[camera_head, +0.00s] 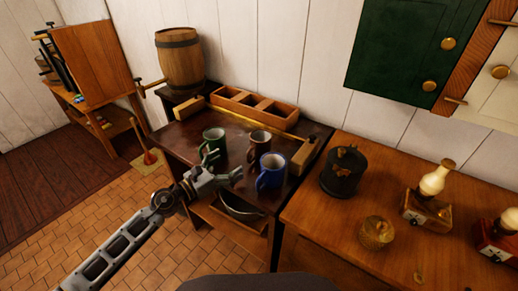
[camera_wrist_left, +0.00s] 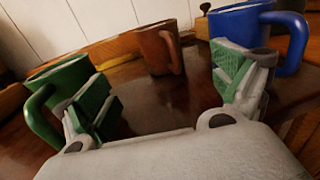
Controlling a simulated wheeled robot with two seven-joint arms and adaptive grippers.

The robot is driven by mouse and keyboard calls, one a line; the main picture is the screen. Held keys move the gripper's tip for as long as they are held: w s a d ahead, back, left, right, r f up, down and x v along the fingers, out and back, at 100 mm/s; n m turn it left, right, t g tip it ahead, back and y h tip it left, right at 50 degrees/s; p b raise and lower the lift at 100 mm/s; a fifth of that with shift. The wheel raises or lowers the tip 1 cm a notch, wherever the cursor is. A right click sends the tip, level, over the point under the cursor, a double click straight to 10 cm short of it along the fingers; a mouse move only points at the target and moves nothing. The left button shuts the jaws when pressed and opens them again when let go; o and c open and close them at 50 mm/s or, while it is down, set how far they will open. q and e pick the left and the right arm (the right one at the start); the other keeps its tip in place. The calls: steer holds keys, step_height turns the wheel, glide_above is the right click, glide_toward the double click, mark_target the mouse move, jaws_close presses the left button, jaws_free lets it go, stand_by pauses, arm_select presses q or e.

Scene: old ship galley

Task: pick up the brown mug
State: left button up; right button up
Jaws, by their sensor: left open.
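The brown mug (camera_head: 259,144) stands upright on the dark table (camera_head: 184,136), between and slightly behind a green mug (camera_head: 214,142) and a blue mug (camera_head: 270,172). My left gripper (camera_head: 222,166) is open and empty at the table's front edge, in front of the mugs. In the left wrist view the brown mug (camera_wrist_left: 158,48) is ahead between the open fingers, apart from them, with its handle on the right. There the green mug (camera_wrist_left: 62,88) is beside the left finger and the blue mug (camera_wrist_left: 252,30) behind the right finger. My right gripper is not in view.
A wooden divided box (camera_head: 252,110) stands behind the mugs near the wall, with a barrel (camera_head: 180,60) at the back left. A drawer (camera_head: 236,222) is open below the table. A wooden counter (camera_head: 330,220) with lamps is at right.

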mark_target(257, 149)
arm_select(q)
steer(key=shift+p+x, duration=0.65)
steer(key=shift+x, duration=2.45)
steer(key=shift+w+d, duration=0.7)
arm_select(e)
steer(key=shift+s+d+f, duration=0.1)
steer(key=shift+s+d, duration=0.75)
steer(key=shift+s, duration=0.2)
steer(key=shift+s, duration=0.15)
